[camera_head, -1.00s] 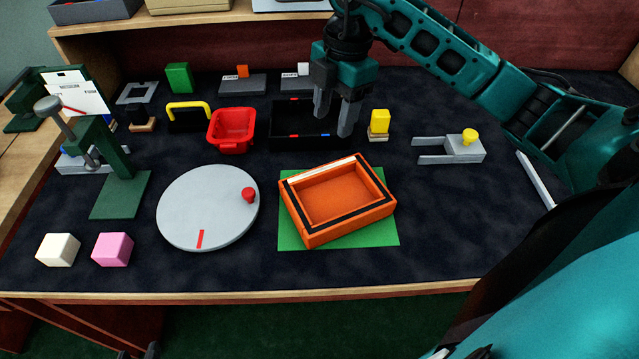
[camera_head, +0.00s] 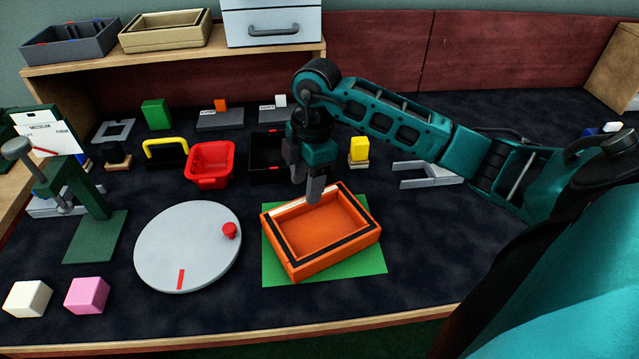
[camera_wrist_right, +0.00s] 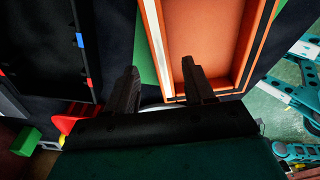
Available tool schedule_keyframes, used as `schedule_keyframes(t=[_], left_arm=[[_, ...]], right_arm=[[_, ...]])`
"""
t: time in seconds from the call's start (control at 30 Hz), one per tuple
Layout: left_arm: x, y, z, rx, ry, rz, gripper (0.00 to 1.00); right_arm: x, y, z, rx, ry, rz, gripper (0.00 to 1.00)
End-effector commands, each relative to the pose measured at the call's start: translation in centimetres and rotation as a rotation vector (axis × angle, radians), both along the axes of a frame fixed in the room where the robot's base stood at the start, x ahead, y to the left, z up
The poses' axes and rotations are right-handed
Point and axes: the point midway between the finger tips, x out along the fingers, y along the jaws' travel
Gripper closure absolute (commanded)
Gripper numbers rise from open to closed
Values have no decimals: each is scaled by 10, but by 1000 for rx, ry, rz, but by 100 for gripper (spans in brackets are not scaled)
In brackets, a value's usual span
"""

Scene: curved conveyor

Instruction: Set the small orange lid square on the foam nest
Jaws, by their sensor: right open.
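The orange piece that looks like the lid (camera_head: 350,250) is a shallow, open-topped rectangle with a black inner band and a white strip on its far-left side. It lies turned at an angle on a green mat (camera_head: 280,277). My right gripper (camera_head: 306,190) points down at the lid's far rim, open and empty. In the right wrist view one finger overlaps the lid (camera_wrist_right: 205,35) and the other shows outside it; contact is unclear. A black tray (camera_head: 262,172) with red and blue marks, possibly the nest, stands behind, partly hidden by my gripper. My left gripper is not in view.
A grey turntable (camera_head: 185,245) with a red knob lies left of the mat. A red bin (camera_head: 210,163), yellow block (camera_head: 359,150) and grey fork-shaped fixture (camera_head: 425,175) stand behind. A green press (camera_head: 90,215) stands far left. The cloth right of the mat is clear.

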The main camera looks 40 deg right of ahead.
Motion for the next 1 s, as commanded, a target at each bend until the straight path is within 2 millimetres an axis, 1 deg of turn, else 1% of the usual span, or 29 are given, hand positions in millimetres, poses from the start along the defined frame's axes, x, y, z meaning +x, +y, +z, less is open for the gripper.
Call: schedule_keyframes(t=[0.03, 0.2, 0.27, 0.47, 1.0], left_arm=[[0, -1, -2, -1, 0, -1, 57], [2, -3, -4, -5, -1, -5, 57], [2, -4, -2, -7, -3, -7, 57], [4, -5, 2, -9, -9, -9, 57], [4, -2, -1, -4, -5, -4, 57]], right_arm=[[-2, 2, -11, 1, 5, 1, 47], [-2, 5, -35, 0, 4, 1, 47], [-2, 6, -38, -1, 2, 1, 47], [-2, 6, -37, -1, 1, 1, 47], [-2, 5, -37, -1, 1, 1, 98]])
